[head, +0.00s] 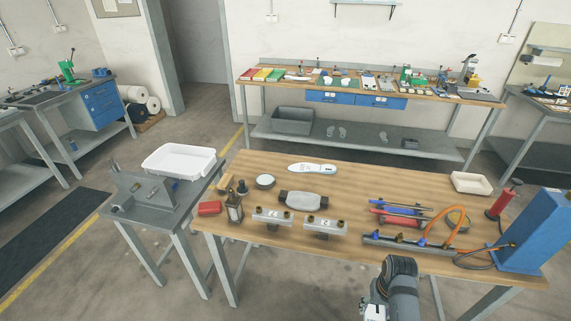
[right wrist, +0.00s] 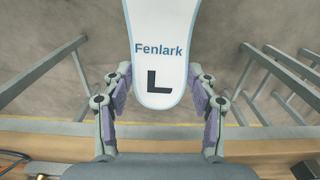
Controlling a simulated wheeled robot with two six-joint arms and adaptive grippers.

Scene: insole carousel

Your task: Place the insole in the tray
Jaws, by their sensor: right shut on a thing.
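A white insole (right wrist: 158,55) marked "Fenlark" and "L" fills the upper middle of the right wrist view. Its rounded heel end lies between the purple pads of my right gripper (right wrist: 160,82), which is shut on it. Its far end runs out of the picture. In the head view my right arm shows at the bottom, and the held insole cannot be made out. A white tray (head: 152,168) stands on the grey side stand at left. Another white insole (head: 312,168) lies flat at the back of the wooden table. My left gripper is not in view.
The wooden table (head: 340,254) holds a fixture with two grey blocks (head: 272,216), a red block (head: 209,208), orange and black hoses (head: 440,222) and a blue box (head: 530,230). A smaller cream tray (head: 455,186) is at back right. Floor shows beneath the held insole.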

